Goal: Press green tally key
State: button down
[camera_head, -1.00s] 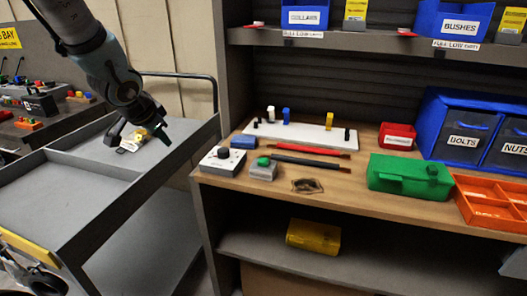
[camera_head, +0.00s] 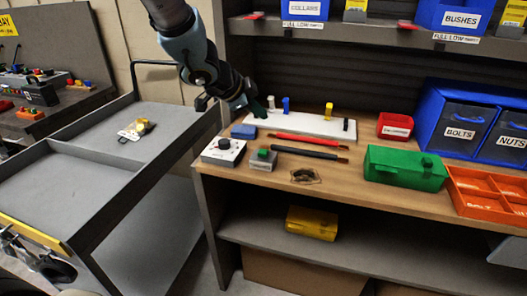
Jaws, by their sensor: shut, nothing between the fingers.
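The green tally key (camera_head: 263,152) is a small green button on top of a grey box (camera_head: 262,165) near the front left of the wooden bench. My gripper (camera_head: 257,109) hangs from the arm at the upper left, above the bench's left back part. It is shut and empty, its dark tips pointing down. In the picture it stands above the green key and clear of it, in front of the left end of the white peg board.
A grey box with a dark knob (camera_head: 224,149) stands left of the key box, and a blue block (camera_head: 244,131) behind. Red and black rods (camera_head: 306,152) lie to the right. The white peg board (camera_head: 305,122) is behind. A green case (camera_head: 405,170) stands farther right.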

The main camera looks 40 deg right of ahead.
aim_at(260, 153)
jog(key=shift+f+b, duration=4.25)
jog(key=shift+f, duration=0.15)
jog(key=shift+f+b, duration=0.3)
jog(key=shift+f, duration=0.1)
jog(key=shift+f+b, duration=0.4)
jog(key=shift+f, duration=0.15)
jog(key=shift+r, duration=0.15)
jog(key=shift+r+p, duration=0.8)
jog(key=shift+p, duration=0.25)
jog(key=shift+r, duration=0.1)
notch_tip(260, 153, up, 5)
jog(key=p, duration=0.5)
